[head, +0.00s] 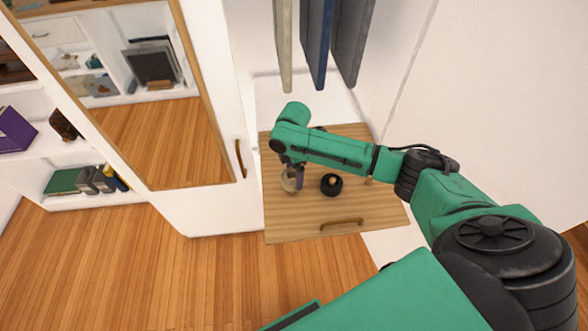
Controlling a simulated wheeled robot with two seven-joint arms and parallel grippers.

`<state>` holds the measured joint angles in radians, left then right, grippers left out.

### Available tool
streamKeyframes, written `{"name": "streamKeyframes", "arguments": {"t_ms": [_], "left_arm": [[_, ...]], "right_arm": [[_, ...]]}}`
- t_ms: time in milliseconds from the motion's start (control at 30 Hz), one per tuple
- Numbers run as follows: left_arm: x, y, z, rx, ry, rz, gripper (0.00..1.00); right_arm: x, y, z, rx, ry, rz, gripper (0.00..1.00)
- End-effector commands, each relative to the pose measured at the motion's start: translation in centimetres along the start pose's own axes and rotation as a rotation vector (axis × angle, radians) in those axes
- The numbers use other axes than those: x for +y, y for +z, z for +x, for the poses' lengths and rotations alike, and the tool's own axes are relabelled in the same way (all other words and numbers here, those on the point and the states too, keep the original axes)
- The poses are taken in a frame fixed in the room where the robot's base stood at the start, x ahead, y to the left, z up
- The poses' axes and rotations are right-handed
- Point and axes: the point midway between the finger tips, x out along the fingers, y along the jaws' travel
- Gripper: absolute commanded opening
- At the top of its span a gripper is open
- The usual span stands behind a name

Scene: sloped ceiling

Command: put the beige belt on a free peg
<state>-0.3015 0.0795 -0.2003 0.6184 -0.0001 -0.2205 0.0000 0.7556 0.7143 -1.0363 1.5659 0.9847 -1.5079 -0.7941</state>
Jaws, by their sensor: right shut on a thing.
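The beige belt (288,185) shows as a small pale rolled shape at the left of a wooden drawer or tray (290,228). My right gripper (292,180) points down there, shut on it; the fingers are small and partly dark, and I cannot tell whether the belt touches the wood. A black coil (331,185), seemingly a belt, sits around a peg (332,180) just right of the gripper. Another light wooden peg (368,181) stands bare further right, close under my forearm. A dark shape shows behind my forearm, mostly hidden. My left gripper is out of view.
Beige, blue and grey garments or panels (318,40) hang above the drawer. A mirror door (150,110) with a wooden frame and handle stands to the left, beside shelves (90,190). The drawer has a front handle (343,223). The floor in front is clear.

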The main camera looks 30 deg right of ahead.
Motion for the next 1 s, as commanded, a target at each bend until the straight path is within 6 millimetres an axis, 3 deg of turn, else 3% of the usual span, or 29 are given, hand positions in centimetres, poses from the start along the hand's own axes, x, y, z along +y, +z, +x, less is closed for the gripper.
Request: {"name": "streamKeyframes", "arguments": {"t_ms": [600, 1000], "left_arm": [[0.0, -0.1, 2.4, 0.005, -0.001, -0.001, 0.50], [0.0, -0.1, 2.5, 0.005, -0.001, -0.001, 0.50]], "right_arm": [[0.0, 0.0, 5.3, 0.000, 0.000, 0.000, 0.23], [0.0, 0.0, 5.6, 0.000, 0.001, 0.000, 0.23]]}}
